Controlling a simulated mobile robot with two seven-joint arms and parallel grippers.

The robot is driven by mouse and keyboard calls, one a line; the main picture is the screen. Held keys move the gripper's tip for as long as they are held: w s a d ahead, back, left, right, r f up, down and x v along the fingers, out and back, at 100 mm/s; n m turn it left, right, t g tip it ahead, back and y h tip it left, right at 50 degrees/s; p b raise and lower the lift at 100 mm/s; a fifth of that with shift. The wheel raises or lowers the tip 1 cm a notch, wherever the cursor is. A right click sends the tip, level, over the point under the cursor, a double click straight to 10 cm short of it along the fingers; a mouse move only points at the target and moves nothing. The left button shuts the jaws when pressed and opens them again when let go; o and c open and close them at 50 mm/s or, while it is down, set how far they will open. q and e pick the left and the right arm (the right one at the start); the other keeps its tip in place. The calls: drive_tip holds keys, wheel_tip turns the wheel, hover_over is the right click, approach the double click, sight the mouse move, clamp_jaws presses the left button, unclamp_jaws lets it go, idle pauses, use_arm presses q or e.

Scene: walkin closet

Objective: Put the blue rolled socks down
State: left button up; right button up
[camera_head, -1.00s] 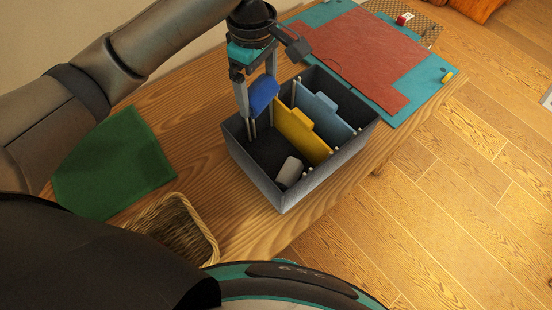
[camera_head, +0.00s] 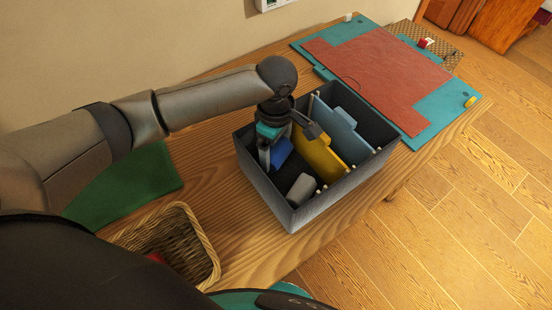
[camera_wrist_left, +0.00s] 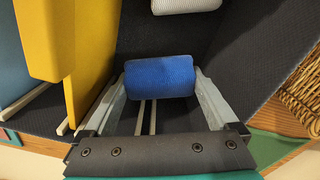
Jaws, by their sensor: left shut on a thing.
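The blue rolled socks (camera_head: 281,152) are between the fingers of my left gripper (camera_head: 272,160), which is shut on them. They are down inside the grey box (camera_head: 293,213), in its near-left compartment beside the yellow divider (camera_head: 318,155). In the left wrist view the blue roll (camera_wrist_left: 160,76) lies across the fingertips, with the dark box floor just beyond it. I cannot tell whether it touches the floor. A light grey roll (camera_head: 301,189) lies in the same compartment and shows at the top of the left wrist view (camera_wrist_left: 185,5). My right gripper is not in view.
A light blue divider (camera_head: 346,137) stands behind the yellow one. A wicker basket (camera_head: 207,246) with something red inside stands at the front left. A green cloth (camera_head: 135,186) lies left of the box. A teal mat (camera_head: 435,123) with a red-brown sheet (camera_head: 385,75) lies behind it.

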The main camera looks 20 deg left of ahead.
sight(276, 147)
use_arm(q)
wheel_tip(276, 147, down, 4)
drive_tip(key=shift+r+b, duration=0.1)
drive_tip(key=shift+b, duration=0.45)
drive_tip(key=o, duration=1)
drive_tip(key=shift+c, duration=0.2)
wheel_tip(276, 147, up, 12)
drive_tip(key=p, duration=0.3)
